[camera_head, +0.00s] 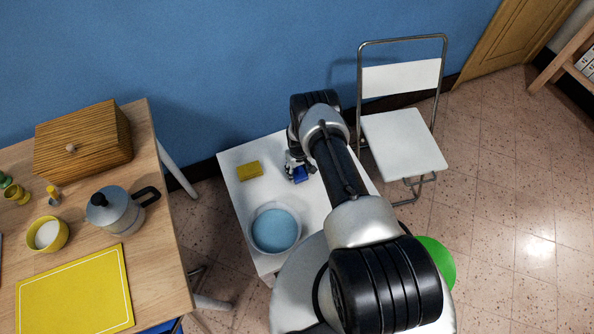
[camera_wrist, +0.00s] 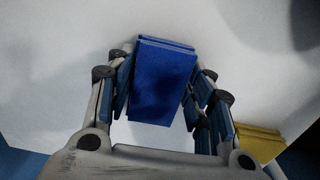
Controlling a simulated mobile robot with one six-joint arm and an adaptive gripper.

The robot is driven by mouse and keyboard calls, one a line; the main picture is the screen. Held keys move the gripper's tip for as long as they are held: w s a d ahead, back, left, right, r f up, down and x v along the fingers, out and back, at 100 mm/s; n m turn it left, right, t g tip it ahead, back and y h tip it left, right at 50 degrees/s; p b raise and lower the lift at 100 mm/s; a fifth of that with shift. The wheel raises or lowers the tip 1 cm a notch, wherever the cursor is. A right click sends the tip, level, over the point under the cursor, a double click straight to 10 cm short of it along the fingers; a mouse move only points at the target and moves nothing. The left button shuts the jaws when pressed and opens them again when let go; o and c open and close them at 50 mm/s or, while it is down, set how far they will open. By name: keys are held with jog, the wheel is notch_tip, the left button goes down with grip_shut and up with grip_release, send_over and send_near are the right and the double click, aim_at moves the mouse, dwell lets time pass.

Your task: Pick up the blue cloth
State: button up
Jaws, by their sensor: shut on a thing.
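The blue cloth (camera_wrist: 162,82) is a folded, flat-sided block of dark blue between my gripper's fingers in the wrist view. My gripper (camera_wrist: 160,95) is shut on it, with a finger on each side. In the head view my gripper (camera_head: 297,172) is over the white table, and part of the cloth (camera_head: 301,174) shows below it. My arm hides some of the table around it. I cannot tell whether the cloth is touching the tabletop.
A white folding chair (camera_head: 402,140) stands right.

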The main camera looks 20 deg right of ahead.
aim_at(298, 172)
notch_tip(298, 172, up, 20)
jog(key=p, duration=0.7)
jog(key=o, duration=0.5)
jog(key=shift+c, duration=0.2)
jog(key=c, duration=0.4)
jog(key=shift+o, duration=0.2)
jog(key=shift+r, duration=0.1)
